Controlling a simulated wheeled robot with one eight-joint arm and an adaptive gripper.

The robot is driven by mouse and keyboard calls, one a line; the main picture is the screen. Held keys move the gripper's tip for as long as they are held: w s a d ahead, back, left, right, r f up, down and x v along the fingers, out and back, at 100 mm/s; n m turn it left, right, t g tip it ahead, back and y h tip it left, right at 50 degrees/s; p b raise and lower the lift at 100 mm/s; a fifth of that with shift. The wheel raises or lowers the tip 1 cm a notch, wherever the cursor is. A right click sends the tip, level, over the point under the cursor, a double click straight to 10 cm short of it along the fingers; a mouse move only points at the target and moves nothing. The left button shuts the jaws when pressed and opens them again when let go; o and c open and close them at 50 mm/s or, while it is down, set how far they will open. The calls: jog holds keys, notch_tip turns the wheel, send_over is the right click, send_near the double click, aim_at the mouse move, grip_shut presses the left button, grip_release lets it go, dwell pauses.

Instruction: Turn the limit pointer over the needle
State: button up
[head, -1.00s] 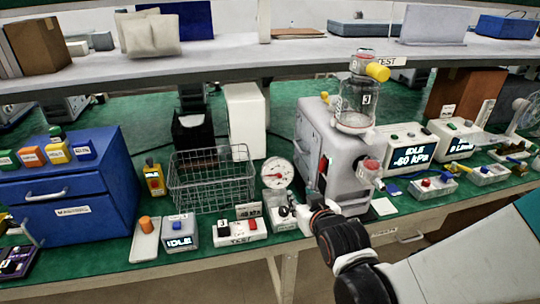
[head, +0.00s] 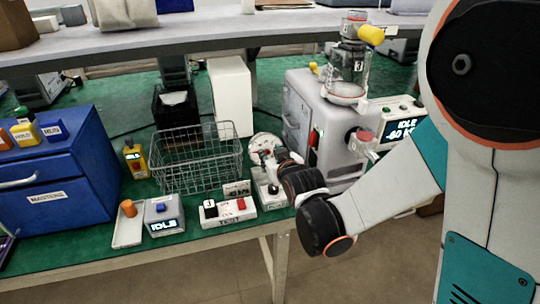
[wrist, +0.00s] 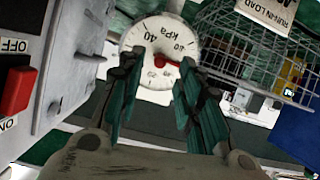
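The round white gauge (wrist: 150,84) fills the upper middle of the wrist view, with kPa and numbers on its dial. A small red part (wrist: 166,61) shows near the dial's centre, between the fingertips. I cannot separate the limit pointer from the needle there. In the head view the gauge (head: 259,139) is partly hidden behind my gripper (head: 268,158). In the wrist view my gripper (wrist: 161,63) is open, with one dark finger on each side of the dial's centre. Contact with the dial cannot be told.
A wire basket (head: 195,157) stands left of the gauge. The grey pump body (head: 325,125) with its glass jar (head: 346,75) stands to the right. A red OFF switch (wrist: 18,90) is at the wrist view's left edge. A TEST switch box (head: 228,212) sits at the front.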

aim_at(268, 152)
jog(key=shift+b+x, duration=0.3)
jog(key=shift+x, duration=1.1)
grip_shut()
jog(key=shift+n, duration=0.5)
